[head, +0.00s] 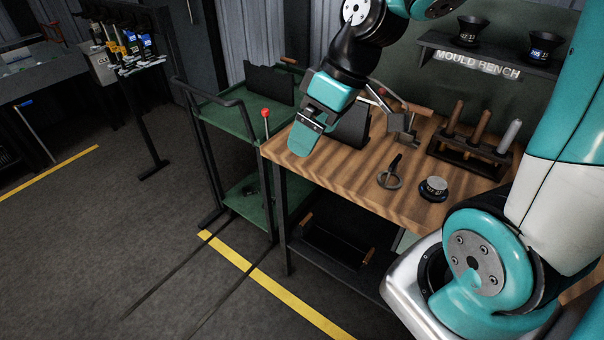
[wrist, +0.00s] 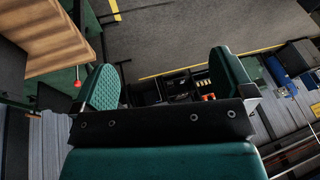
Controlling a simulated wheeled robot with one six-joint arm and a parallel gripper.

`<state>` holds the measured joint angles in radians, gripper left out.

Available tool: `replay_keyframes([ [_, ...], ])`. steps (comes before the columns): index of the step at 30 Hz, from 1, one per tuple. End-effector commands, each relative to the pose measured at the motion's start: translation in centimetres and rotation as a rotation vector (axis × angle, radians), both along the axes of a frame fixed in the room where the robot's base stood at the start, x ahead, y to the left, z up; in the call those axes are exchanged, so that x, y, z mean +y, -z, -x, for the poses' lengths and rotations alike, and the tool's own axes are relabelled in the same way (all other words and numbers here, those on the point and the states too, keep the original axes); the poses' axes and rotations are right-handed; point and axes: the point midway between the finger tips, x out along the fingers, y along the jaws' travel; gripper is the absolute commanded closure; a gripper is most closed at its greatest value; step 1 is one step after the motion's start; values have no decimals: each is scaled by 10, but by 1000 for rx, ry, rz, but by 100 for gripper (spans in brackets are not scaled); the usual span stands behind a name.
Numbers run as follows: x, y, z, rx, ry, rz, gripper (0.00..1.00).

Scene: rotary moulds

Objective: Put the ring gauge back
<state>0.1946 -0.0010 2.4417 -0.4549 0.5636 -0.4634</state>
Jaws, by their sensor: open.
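The ring gauge (head: 390,180), a grey ring with a black handle, appears to be the one lying on the wooden bench (head: 330,172), near its middle. My gripper (head: 305,150) is above the left end of the bench, well to the left of the ring and apart from it. In the wrist view my gripper (wrist: 166,82) has its two green pads wide apart with nothing held between them. The ring gauge does not show in the wrist view. I cannot tell which spot is the gauge's own place.
A round black and silver piece (head: 433,189) sits right of the ring. A dark rack (head: 468,152) with upright handled tools stands behind. A red-knobbed lever (head: 265,114) rises at the bench's left corner beside a green cart (head: 226,117). Black cups stand on the MOULD BENCH shelf (head: 490,62).

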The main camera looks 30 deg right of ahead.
Motion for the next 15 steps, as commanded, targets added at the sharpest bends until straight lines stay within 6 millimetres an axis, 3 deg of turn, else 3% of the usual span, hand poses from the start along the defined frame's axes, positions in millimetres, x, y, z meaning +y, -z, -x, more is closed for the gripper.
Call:
replay_keyframes([
  [1, 31, -12, 21, 15, -42, -3, 0],
  [3, 61, -23, 50, 49, -66, -7, 0],
  [6, 86, -33, 85, 89, -89, -6, 0],
  [10, 99, -38, 112, 117, -101, -1, 0],
  [15, 101, -39, 119, 128, -100, 1, 0],
])
